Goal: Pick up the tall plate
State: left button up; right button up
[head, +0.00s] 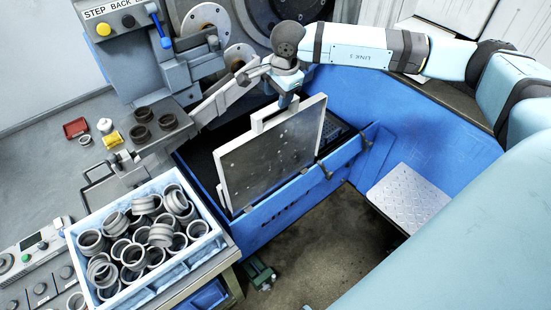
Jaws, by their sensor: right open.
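The tall plate (268,158) is a grey metal slab with scratches and small marks, standing upright and slightly tilted in the picture. It rises out of the blue machine trough, and its lower edge is near the trough's front wall. A raised tab (272,118) runs along its top edge. My right gripper (288,101) points down at the tab from above, with its jaws open. The fingers are small here, and I cannot tell whether they touch the tab. My left gripper is not in view.
A light blue crate (218,232) full of grey rings stands at the lower left. The grinder head with a blue lever (160,28) is behind at the left. The blue trough wall (290,205) encloses the plate.

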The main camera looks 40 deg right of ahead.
aim_at(275, 108)
jog(key=f, duration=0.2)
jog(key=w+f+p, duration=0.1)
jog(key=f, duration=0.2)
jog(key=shift+f, duration=0.3)
jog(key=shift+c, duration=0.2)
grip_shut()
dwell(0.9)
jog(key=shift+w+r, duration=0.15)
